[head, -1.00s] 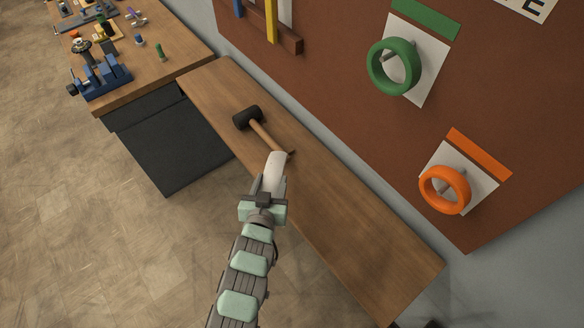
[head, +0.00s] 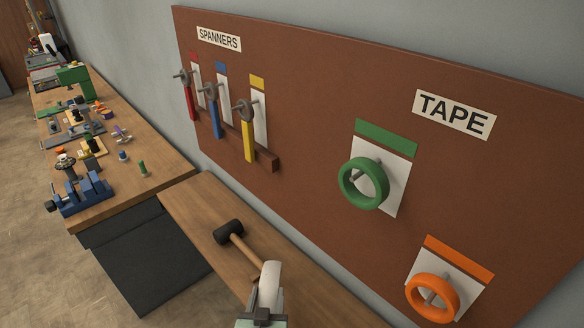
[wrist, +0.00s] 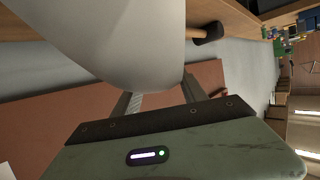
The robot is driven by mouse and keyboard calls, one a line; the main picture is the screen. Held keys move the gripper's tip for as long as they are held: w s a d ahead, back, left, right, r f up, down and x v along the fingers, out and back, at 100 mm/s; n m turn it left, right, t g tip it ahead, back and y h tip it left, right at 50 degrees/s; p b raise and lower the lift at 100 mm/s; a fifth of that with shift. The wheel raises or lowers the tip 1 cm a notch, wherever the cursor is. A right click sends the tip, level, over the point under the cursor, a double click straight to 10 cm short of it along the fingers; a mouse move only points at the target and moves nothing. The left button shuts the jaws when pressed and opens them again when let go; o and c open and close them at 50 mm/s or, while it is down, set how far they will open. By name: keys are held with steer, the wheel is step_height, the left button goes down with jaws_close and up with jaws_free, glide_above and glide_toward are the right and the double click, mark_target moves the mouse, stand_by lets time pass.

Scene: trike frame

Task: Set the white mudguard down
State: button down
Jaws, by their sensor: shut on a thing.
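The white mudguard (head: 269,284) is in my gripper (head: 262,311) at the bottom of the head view, seen over the low wooden bench (head: 187,209). In the wrist view the mudguard (wrist: 135,45) fills the upper left and middle, a smooth curved white shell between the two fingers of my gripper (wrist: 160,92). The gripper is shut on it. Its far parts run out of the wrist view. I cannot tell how high it is above the bench.
A black-headed mallet (head: 230,232) lies on the bench just beyond the mudguard. A workbench (head: 150,185) with a blue vice (head: 82,194) and several small parts stands at the left. A brown pegboard (head: 315,150) holds spanners, a green tape roll (head: 363,183) and an orange tape roll (head: 432,297).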

steer(key=w+d, duration=0.2)
steer(key=d, duration=0.5)
steer(key=s+r+p, duration=1)
steer(key=r+p, duration=0.3)
steer(key=p, duration=0.4)
steer(key=shift+s+a+p, duration=0.25)
steer(key=shift+s+p, duration=0.05)
steer(key=shift+p, duration=0.05)
